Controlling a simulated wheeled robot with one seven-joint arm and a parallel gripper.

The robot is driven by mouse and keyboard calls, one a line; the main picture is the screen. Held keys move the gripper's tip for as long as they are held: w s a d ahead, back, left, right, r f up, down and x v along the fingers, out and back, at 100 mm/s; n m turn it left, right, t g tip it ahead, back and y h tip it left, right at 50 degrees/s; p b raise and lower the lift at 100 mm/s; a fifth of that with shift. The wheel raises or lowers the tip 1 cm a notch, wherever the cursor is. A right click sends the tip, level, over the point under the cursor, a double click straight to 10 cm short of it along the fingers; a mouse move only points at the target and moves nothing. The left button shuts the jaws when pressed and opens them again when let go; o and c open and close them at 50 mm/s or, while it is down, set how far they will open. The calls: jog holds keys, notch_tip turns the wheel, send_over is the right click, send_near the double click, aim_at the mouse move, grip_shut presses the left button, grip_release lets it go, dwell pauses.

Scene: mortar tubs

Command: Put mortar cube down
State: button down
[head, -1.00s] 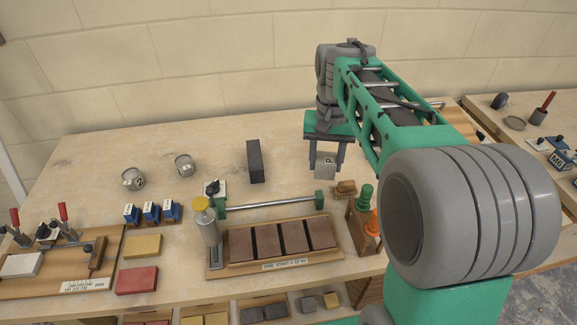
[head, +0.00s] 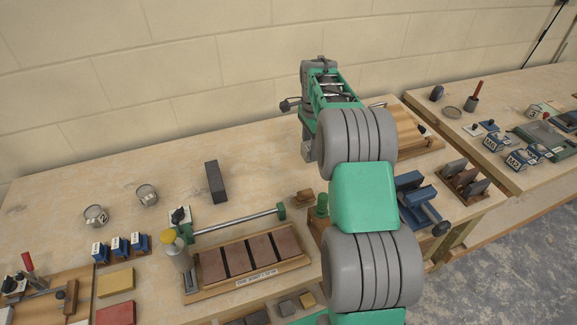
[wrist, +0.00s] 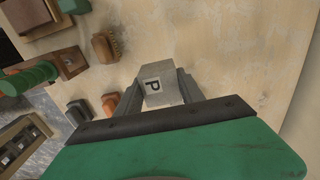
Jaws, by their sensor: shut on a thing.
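In the head view my arm hides most of the gripper, and only a small grey part shows below the wrist, over the back right of the table.
A blue vise (head: 418,200) is at right. The back middle tabletop is clear.

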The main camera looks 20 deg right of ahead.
jog(key=a+f, duration=0.2)
jog(key=w+a+f+p, duration=0.1)
jog(key=a+f, duration=0.1)
jog(key=f, duration=0.1)
jog(key=shift+w, duration=0.15)
notch_tip(320, 180, down, 3)
jog(key=shift+w+a+f+p, duration=0.1)
jog(key=shift+w+a+p, duration=0.05)
jog(key=shift+p, duration=0.25)
jog(key=shift+f, duration=0.45)
jog(key=c, duration=0.7)
grip_release()
jog(key=shift+r, duration=0.1)
